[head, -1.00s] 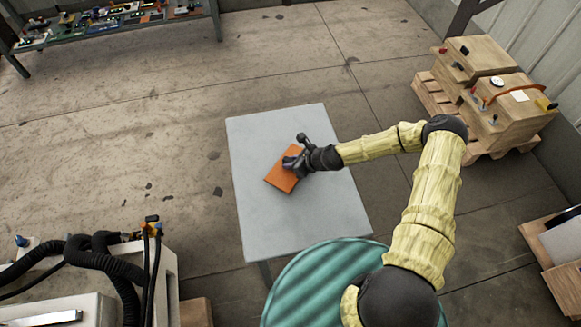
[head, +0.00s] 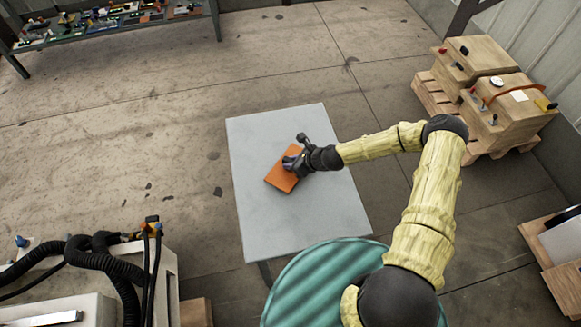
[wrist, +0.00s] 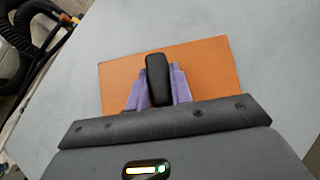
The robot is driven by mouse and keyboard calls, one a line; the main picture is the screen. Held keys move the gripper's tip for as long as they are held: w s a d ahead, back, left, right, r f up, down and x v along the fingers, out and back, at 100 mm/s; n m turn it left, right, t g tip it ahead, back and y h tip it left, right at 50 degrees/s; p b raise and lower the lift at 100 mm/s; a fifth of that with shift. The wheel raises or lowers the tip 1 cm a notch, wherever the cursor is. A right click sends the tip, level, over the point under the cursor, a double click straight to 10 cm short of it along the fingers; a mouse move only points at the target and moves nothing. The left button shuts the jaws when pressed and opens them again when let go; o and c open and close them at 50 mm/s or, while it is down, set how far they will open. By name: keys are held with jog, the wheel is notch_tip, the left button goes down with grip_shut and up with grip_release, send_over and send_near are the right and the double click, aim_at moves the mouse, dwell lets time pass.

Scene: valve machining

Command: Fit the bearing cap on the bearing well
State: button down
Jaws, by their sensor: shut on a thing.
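My gripper (head: 291,163) is over an orange plate (head: 281,180) that lies on the grey table. In the wrist view its two purple fingers (wrist: 158,92) are shut on a dark rounded piece (wrist: 158,78), which stands between them in front of the orange plate (wrist: 205,75). I cannot tell for sure whether this dark piece is the bearing cap. No bearing well can be made out, and the gripper hides part of the plate. I cannot tell whether the dark piece touches the plate.
The grey table (head: 310,215) is otherwise bare around the plate. A teal ribbed round surface (head: 318,285) is at its near edge. A machine with black hoses (head: 95,255) stands at lower left. Wooden boxes on a pallet (head: 490,95) stand at right, and a cluttered bench (head: 110,22) at upper left.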

aim_at(292, 161)
jog(key=shift+a+r+p, duration=0.1)
jog(key=shift+r+p, duration=0.25)
jog(key=shift+r, duration=0.25)
jog(key=shift+r+p, duration=0.6)
jog(key=shift+r, duration=0.2)
jog(key=shift+r+p, duration=1)
jog(key=shift+r, duration=0.35)
jog(key=s+d+r+m+t+h, duration=0.1)
jog(key=s+d+r+m+h, duration=0.1)
jog(key=d+m, duration=0.2)
jog(key=s+d+r+m+t+h, duration=0.2)
jog(key=d+m+h, duration=0.1)
jog(key=d, duration=0.5)
jog(key=s+d+r+m+t+h, duration=0.1)
jog(key=s+d+r+m+h, duration=0.1)
jog(key=d+m, duration=0.3)
jog(key=shift+d+t+h, duration=0.3)
jog(key=shift+d+h, duration=0.1)
jog(key=shift+d, duration=0.4)
jog(key=shift+w+a, duration=0.1)
